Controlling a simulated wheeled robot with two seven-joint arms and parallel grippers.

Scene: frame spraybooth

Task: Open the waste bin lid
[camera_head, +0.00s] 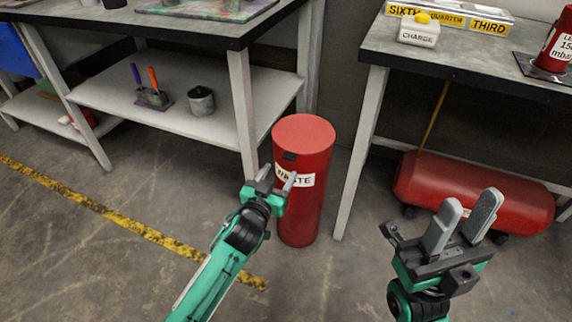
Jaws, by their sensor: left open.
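The waste bin (309,211) is a red upright cylinder standing on the floor between the two tables, with a white label partly hidden by my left gripper. Its round red lid (304,131) lies flat on top and looks closed. A small dark tab (289,156) sits at the lid's front edge. My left gripper (278,177) is open and empty, in front of the bin's label and just below the tab; I cannot tell whether it touches the bin. My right gripper (471,199) is open and empty, at the right, away from the bin.
A left table (235,36) with a lower shelf (220,125) and a right table (375,49) flank the bin. A red tank (420,183) lies under the right table, behind my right gripper. The floor in front is clear, crossed by a yellow line (120,220).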

